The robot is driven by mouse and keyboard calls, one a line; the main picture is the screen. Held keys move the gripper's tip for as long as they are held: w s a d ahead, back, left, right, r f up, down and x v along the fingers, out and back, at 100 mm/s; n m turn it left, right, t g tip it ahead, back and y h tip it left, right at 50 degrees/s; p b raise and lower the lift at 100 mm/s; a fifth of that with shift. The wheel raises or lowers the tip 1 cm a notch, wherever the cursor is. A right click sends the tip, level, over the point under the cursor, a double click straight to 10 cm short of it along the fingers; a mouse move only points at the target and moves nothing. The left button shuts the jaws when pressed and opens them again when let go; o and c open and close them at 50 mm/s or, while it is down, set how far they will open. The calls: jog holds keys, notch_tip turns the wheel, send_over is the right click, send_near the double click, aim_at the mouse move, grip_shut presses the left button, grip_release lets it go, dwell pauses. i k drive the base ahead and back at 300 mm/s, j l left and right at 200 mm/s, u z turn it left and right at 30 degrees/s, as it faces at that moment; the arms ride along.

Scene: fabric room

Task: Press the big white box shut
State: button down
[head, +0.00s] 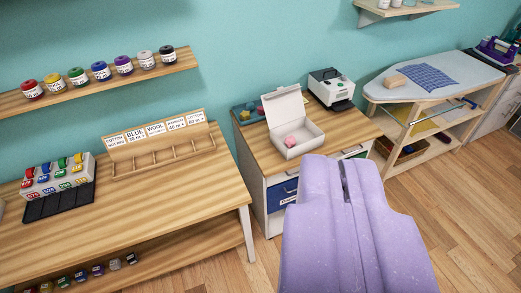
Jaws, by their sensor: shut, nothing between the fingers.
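The big white box (297,140) stands on the wooden top of a small cabinet, near the middle of the view. Its lid (285,106) stands up, raised at the back, so the box is open. A pink item (290,141) lies inside it. My gripper (345,180) is the purple shape at the lower right, in front of the cabinet and apart from the box. It is shut and empty. It hides part of the cabinet's front and the floor.
A long wooden table (170,205) with a divided rack is on the left. An ironing board (433,76) over shelves is on the right. Bare floor (470,200) lies at the lower right.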

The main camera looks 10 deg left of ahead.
aim_at(281, 106)
jog(key=k, duration=0.1)
jog(key=i+z, duration=0.2)
jog(key=i, duration=2.8)
